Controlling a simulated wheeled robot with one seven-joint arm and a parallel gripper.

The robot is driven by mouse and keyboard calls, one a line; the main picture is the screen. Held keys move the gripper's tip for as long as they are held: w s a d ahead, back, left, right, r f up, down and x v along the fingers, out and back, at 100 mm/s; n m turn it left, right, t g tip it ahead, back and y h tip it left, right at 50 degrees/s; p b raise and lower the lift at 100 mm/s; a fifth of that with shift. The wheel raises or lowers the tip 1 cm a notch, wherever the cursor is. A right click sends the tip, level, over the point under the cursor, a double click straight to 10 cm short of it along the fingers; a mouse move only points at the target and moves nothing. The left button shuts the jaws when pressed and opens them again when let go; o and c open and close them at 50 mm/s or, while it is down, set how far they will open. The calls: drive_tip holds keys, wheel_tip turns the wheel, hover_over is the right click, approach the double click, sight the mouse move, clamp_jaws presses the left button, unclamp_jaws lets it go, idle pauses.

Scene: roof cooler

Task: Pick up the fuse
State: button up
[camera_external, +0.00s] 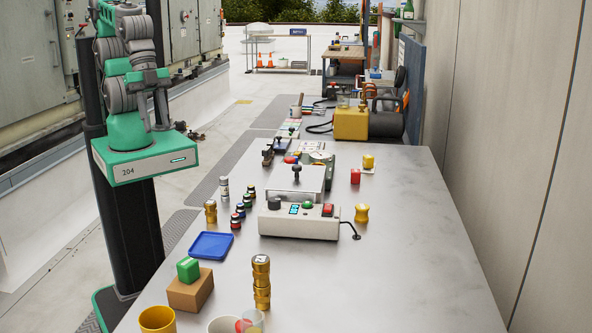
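I cannot tell for sure which thing is the fuse. Small brass-coloured cylinders stand on the metal table (420,270): one (210,212) left of the grey control box, and a taller stacked one (261,282) near the front. A row of small dark cylinders with coloured bands (241,210) stands between the first brass one and the box. My gripper (157,128) hangs above my green base at the upper left, off the table and far from these things. Its fingers look apart, with nothing visible between them.
The control box (300,222) with buttons and a cable stands mid-table. A blue tray (211,245), a green block (188,269) on a brown block (190,292), and a yellow cup (157,320) are at the front left. A yellow machine (351,124) stands at the back.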

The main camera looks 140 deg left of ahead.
drive_tip(key=shift+f, duration=0.1)
drive_tip(key=n+t+y+b, duration=0.1)
drive_tip(key=n+y+b, duration=1.05)
drive_tip(key=b, duration=0.75)
approach(235, 199)
drive_tip(key=shift+w+a+n, duration=0.45)
drive_tip(key=shift+w+a, duration=0.05)
drive_tip(key=shift+w, duration=0.25)
drive_tip(key=shift+a+r+y, duration=0.1)
drive_tip(key=shift+r+y, duration=0.25)
drive_tip(key=shift+r, duration=0.05)
drive_tip(key=shift+w+a+r+n, duration=0.1)
drive_tip(key=shift+a+n, duration=0.2)
drive_tip(key=shift+a, duration=0.1)
drive_tip(key=x, duration=0.6)
drive_tip(key=shift+a+r+p, duration=0.15)
drive_tip(key=shift+a+p, duration=0.15)
drive_tip(key=shift+p, duration=0.1)
drive_tip(key=shift+w+a, duration=0.15)
drive_tip(key=shift+a, duration=0.1)
